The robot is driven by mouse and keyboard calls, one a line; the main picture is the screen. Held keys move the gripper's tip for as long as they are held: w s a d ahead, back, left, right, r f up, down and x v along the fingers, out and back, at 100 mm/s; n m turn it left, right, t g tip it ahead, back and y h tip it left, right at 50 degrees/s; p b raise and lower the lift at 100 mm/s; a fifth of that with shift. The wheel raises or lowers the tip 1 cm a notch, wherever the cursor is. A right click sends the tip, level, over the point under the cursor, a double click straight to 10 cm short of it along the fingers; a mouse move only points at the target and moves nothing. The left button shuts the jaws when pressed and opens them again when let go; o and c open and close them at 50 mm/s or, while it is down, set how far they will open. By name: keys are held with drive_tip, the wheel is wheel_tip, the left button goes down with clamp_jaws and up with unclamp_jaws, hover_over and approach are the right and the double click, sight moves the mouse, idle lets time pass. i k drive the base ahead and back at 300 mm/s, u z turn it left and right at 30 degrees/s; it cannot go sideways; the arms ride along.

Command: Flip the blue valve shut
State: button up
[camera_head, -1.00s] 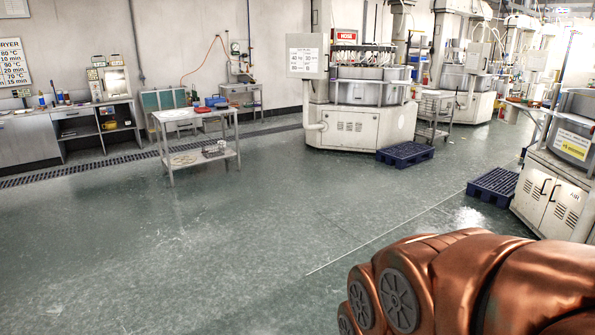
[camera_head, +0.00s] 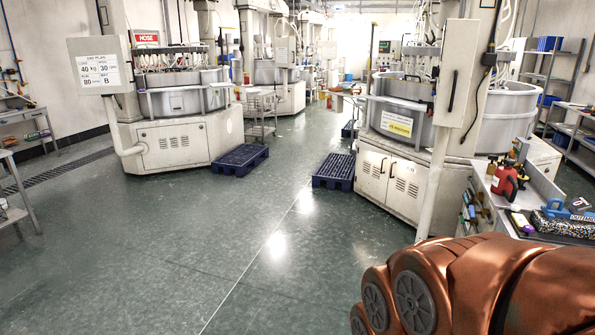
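I cannot make out a blue valve anywhere in the head view. A small blue item (camera_head: 559,209) lies on the bench at the right, but I cannot tell what it is. My copper-coloured arm fills the lower right corner. My gripper is not in view.
White lapping machines stand at the left (camera_head: 172,145) and right (camera_head: 391,184). Two blue pallets lie on the floor, one at the left machine (camera_head: 239,160) and one in the aisle (camera_head: 334,171). A bench (camera_head: 513,222) with a red canister (camera_head: 504,178) stands at right. Open floor lies ahead.

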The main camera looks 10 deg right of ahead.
sight(472, 213)
drive_tip(key=z, duration=0.9)
drive_tip(key=i, duration=0.85)
drive_tip(key=z, duration=0.35)
drive_tip(key=i, duration=1.2)
drive_tip(key=u, duration=0.35)
drive_tip(key=i, duration=1.25)
drive_tip(key=z, duration=0.15)
